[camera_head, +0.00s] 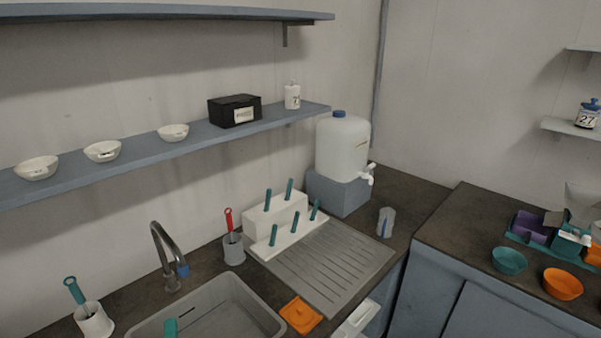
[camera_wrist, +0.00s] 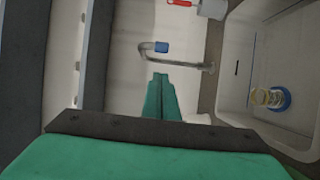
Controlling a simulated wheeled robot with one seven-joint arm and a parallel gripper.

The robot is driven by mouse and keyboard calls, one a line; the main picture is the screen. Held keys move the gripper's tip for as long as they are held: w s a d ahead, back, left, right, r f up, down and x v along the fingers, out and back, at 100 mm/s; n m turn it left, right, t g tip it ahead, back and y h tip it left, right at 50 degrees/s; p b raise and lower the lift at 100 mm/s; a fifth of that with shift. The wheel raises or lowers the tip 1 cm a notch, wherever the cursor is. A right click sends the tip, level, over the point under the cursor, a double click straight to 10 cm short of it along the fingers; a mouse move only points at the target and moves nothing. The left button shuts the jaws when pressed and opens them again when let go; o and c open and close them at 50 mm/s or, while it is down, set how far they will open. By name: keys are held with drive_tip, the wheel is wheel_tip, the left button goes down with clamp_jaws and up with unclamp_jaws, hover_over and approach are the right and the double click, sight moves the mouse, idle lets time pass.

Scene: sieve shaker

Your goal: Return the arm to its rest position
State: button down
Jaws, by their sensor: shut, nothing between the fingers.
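My gripper (camera_wrist: 161,79) shows in the wrist view as two green fingers pressed together, with nothing between them. Its tips lie near the grey tap (camera_wrist: 188,65) in that picture. A teal piece at the bottom edge of the head view looks like the tip of my gripper, over the sink (camera_head: 240,300). The rest of my arm is outside the head view. The tap also shows in the head view (camera_head: 166,245), behind the sink.
A shelf (camera_head: 140,157) with bowls, a black box (camera_head: 235,110) and a jar runs along the wall. A drying rack (camera_head: 330,265) and water container (camera_head: 342,147) stand right.

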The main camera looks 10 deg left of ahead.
drive_tip(key=s+d+f+m+h, duration=0.25)
drive_tip(key=d+f+m, duration=0.25)
drive_tip(key=d+f, duration=0.3)
drive_tip(key=s+d+f+m+h, duration=0.1)
drive_tip(key=s+d+f+m, duration=0.4)
drive_tip(key=d, duration=0.4)
drive_tip(key=s+d+f+m+h, duration=0.2)
drive_tip(key=s+d+m, duration=0.5)
drive_tip(key=s, duration=0.1)
drive_tip(key=s+d+f+m+h, duration=0.2)
drive_tip(key=s+d+m+h, duration=0.1)
drive_tip(key=s+d+m, duration=0.3)
drive_tip(key=s+d, duration=0.2)
drive_tip(key=shift+s+d+f+m, duration=0.25)
drive_tip(key=shift+s+f+m, duration=0.05)
drive_tip(key=shift+s+m, duration=0.1)
drive_tip(key=shift+h, duration=0.25)
